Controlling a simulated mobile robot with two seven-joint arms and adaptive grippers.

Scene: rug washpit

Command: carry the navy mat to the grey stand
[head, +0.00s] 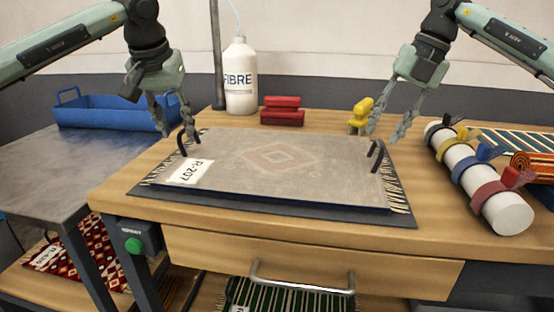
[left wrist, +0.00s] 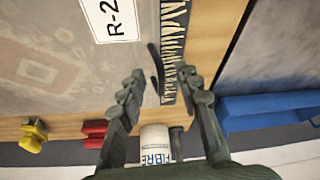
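The navy mat (head: 240,160) lies flat on the wooden table, with a dusty grey top, a faded diamond, a navy front edge and a white label reading R-207. A black loop handle stands at each end, the left one (head: 183,143) and the right one (head: 377,158). My left gripper (head: 178,133) is open just above the left handle; in the left wrist view that handle (left wrist: 155,70) shows ahead between the spread fingers. My right gripper (head: 386,132) is open just above the right handle. A grey-topped stand (head: 70,170) is at the left.
A blue tray (head: 115,110) sits at the back of the grey stand. A white FIBRE bottle (head: 240,80), red blocks (head: 282,110) and a yellow clamp (head: 360,115) stand behind the mat. A white roll with coloured clamps (head: 500,212) lies at right. The grey top's front is clear.

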